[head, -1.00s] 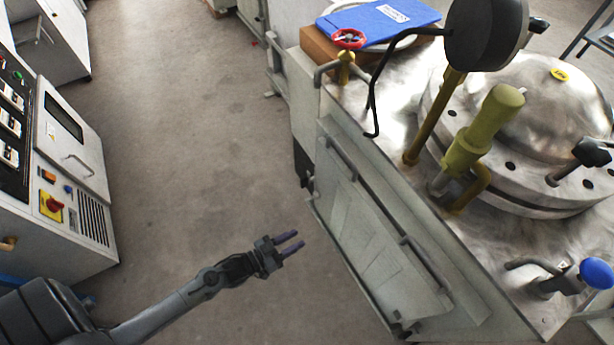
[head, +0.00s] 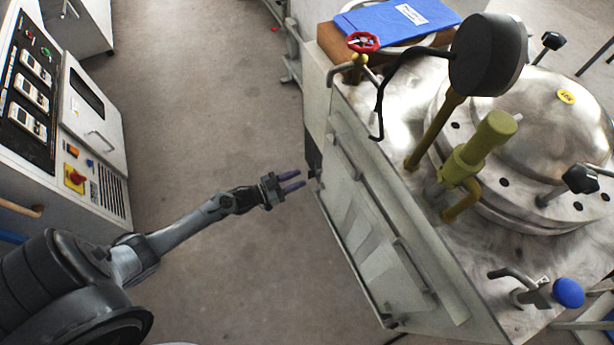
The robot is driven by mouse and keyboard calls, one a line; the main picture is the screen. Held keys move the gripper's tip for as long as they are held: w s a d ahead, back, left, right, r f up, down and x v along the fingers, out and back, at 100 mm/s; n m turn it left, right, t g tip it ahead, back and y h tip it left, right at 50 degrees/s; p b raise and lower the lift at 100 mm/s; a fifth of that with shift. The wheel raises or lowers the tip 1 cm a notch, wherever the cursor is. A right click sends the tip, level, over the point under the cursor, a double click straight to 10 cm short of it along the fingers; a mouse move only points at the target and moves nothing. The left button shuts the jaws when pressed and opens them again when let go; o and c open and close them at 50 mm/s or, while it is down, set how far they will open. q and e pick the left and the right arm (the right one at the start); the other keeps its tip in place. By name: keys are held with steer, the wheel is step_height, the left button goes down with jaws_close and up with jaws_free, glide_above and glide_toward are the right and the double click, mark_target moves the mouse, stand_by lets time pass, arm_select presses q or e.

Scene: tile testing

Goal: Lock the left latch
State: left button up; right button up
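The steel domed vessel (head: 535,115) stands on the machine at the right, with its lid down. Black-knobbed clamps sit at its rim: a near one (head: 580,179) and a far one (head: 552,41). I cannot tell which of them, if either, is the left latch, or whether it is locked. My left gripper (head: 302,180) is open and empty, with two purple-grey fingers apart. It appears over the floor, just left of the machine's front panel and well away from the clamps. My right gripper is not in view.
On the machine are a dark round gauge (head: 487,55), an olive valve (head: 480,147), a red handwheel (head: 364,42), a blue folder (head: 398,18) and a blue knob (head: 568,292). A control cabinet (head: 95,140) stands at left. Clear floor (head: 200,110) lies between.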

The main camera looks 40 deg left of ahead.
mark_target(312, 172)
arm_select(q)
steer(key=shift+b+x, duration=0.75)
steer(key=shift+x, duration=1.45)
steer(key=shift+c, duration=0.3)
steer(key=shift+s, duration=0.1)
jaws_close()
